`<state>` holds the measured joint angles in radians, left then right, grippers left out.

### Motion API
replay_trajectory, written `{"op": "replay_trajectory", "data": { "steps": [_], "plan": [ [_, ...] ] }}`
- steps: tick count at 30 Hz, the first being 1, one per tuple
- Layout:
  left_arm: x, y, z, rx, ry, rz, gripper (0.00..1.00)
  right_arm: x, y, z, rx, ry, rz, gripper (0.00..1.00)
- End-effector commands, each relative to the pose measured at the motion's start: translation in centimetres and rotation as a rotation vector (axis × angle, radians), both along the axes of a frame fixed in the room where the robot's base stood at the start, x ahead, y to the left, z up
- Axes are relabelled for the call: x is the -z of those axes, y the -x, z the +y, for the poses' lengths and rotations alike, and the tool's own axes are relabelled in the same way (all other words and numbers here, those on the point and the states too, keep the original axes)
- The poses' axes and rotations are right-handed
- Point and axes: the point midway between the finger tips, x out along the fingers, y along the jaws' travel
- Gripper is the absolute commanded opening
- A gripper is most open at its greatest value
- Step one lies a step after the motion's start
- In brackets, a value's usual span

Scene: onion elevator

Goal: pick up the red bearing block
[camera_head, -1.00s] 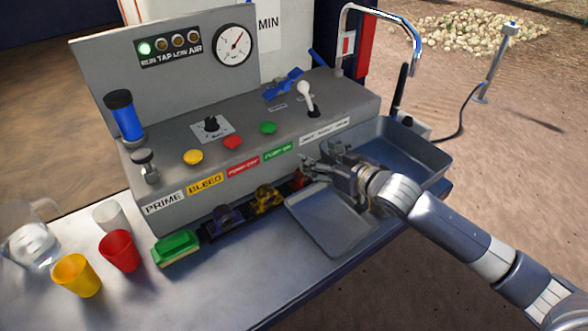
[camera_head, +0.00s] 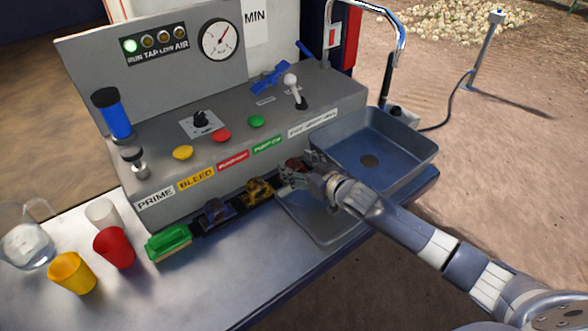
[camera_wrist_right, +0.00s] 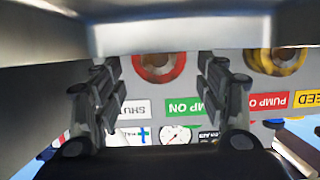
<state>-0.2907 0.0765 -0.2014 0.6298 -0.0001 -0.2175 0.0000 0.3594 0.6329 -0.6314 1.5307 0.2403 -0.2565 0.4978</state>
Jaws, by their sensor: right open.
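The red bearing block (camera_head: 294,163) sits at the right end of the dark rack along the foot of the grey console, partly hidden by my right gripper (camera_head: 300,174). In the right wrist view the red bearing block (camera_wrist_right: 158,66) shows as a red ring with a dark centre. It lies between the two spread fingers of my right gripper (camera_wrist_right: 158,88), which is open and empty. I cannot tell how far the fingertips are from the block. A yellow bearing block (camera_head: 258,191) and a dark blue one (camera_head: 216,212) stand to its left. My left gripper is not in view.
A shallow grey tray (camera_head: 318,228) lies under my right forearm. A sink (camera_head: 425,150) is to the right. A green sponge or brush (camera_head: 168,242), a red cup (camera_head: 114,247), a yellow cup (camera_head: 72,272) and a jug (camera_head: 27,245) stand left. The front worktop is clear.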

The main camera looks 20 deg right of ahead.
Motion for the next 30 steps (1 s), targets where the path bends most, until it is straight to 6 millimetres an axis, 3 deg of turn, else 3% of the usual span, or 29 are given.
{"op": "replay_trajectory", "data": {
  "steps": [6, 15, 24, 30],
  "plan": [
    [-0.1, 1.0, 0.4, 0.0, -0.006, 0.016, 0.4, 0.5, -1.9, 0.7, 0.001, 0.0, -0.001, 0.67],
    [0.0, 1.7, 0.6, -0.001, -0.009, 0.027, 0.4, 0.7, -2.1, 0.8, 0.0, 0.0, 0.0, 0.67],
    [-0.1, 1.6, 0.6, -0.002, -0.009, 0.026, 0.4, 0.7, -2.1, 0.8, 0.0, -0.001, 0.0, 0.05],
    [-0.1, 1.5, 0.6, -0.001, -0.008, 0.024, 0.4, 0.4, -2.2, 0.8, -0.001, -0.002, -0.005, 0.05]
  ]
}}
